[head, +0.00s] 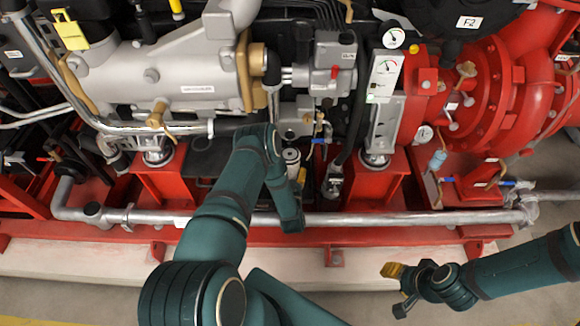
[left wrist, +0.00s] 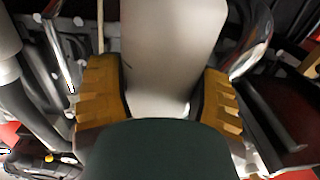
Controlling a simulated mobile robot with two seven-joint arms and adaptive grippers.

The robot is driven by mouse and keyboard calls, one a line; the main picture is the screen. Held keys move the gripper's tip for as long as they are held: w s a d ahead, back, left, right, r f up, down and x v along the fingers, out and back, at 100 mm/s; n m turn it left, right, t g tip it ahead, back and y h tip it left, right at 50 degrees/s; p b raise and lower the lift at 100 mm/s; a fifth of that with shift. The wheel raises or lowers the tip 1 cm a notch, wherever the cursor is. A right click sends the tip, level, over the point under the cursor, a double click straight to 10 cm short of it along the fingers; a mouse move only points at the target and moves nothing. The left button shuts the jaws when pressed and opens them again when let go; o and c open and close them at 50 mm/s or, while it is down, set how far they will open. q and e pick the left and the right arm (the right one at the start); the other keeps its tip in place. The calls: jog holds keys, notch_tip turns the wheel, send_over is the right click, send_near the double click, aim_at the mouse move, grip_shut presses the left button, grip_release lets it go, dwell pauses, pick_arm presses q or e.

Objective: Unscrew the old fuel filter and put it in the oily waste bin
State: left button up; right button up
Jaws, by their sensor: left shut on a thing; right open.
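The fuel filter (head: 291,157) is a small pale cylinder below the grey filter head on the engine in the head view. In the left wrist view the filter (left wrist: 162,50) is a large, smooth, pale grey cylinder. My left gripper (head: 298,175) is at the filter, largely hidden by my own arm. In the left wrist view the left gripper's yellow ridged fingers (left wrist: 165,92) are on both sides of the cylinder, shut on it. The filter's upper joint is unclear. My right gripper (head: 397,287) is open and empty at the lower right, away from the engine. No waste bin is visible.
A grey horizontal pipe (head: 390,218) runs along the front of the red base frame (head: 400,237). Red pedestals (head: 375,185) stand beside the filter. A small valve with a blue handle (head: 320,141) is close on its right. Floor (head: 420,300) shows in front.

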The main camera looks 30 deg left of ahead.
pick_arm(q)
jog(key=shift+p+v, duration=0.8)
jog(key=shift+v, duration=1.6)
jog(key=shift+a+r, duration=0.1)
